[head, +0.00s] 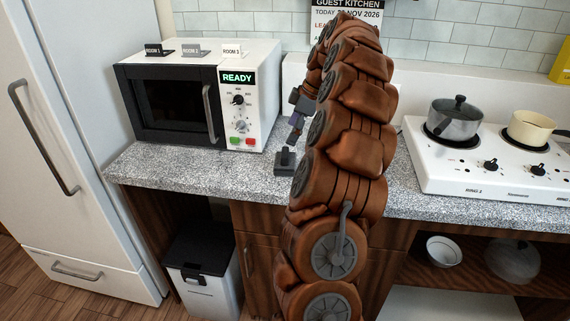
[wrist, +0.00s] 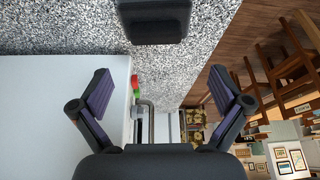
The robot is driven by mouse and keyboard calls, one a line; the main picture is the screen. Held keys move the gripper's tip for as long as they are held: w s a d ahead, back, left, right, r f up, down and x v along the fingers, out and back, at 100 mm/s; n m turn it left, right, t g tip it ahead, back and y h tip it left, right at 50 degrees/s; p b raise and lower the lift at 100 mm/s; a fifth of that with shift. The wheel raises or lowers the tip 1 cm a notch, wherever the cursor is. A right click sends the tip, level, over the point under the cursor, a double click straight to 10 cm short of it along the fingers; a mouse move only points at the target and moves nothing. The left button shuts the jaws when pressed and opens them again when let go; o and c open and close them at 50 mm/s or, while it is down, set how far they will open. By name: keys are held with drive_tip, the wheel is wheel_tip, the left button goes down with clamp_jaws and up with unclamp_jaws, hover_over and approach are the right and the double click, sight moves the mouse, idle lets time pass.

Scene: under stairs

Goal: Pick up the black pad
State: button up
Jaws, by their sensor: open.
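The black pad (head: 285,163) is a small dark block on the speckled counter, right of the microwave and near the front edge. A narrower upright part seems to rise from it. In the wrist view a black pad (wrist: 154,22) shows at the top edge, partly cut off, beyond my fingertips. My gripper (head: 297,122) is above and slightly right of the pad in the head view, partly hidden by my brown arm. In the wrist view my gripper (wrist: 160,84) has its two purple-lined fingers spread wide, with nothing between them.
The white microwave (head: 250,115) stands close left of my gripper, with small room cards on top. A white hob (head: 480,185) with a grey pot (head: 455,122) and cream pan (head: 530,130) is to the right. A bin (head: 205,265) stands below the counter (head: 150,170).

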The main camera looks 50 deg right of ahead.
sight(285, 152)
drive_tip(key=shift+x, duration=1.2)
drive_tip(key=shift+d+p+x, duration=0.2)
drive_tip(key=shift+p+x, duration=0.4)
drive_tip(key=shift+x, duration=0.75)
drive_tip(key=shift+d+p+x, duration=0.2)
drive_tip(key=shift+p+x, duration=0.4)
drive_tip(key=shift+x, duration=0.75)
drive_tip(key=shift+s+f, duration=0.15)
drive_tip(key=shift+s, duration=0.05)
drive_tip(key=shift+c, duration=0.3)
drive_tip(key=c, duration=1.1)
drive_tip(key=shift+c, duration=0.2)
drive_tip(key=shift+r+b, duration=0.75)
drive_tip(key=shift+r, duration=1.05)
drive_tip(key=s+a+r+b, duration=0.1)
drive_tip(key=s+a+b, duration=0.2)
drive_tip(key=s+a, duration=0.7)
drive_tip(key=shift+s+r+b, duration=0.2)
drive_tip(key=shift+s+b, duration=0.2)
drive_tip(key=shift+s, duration=0.75)
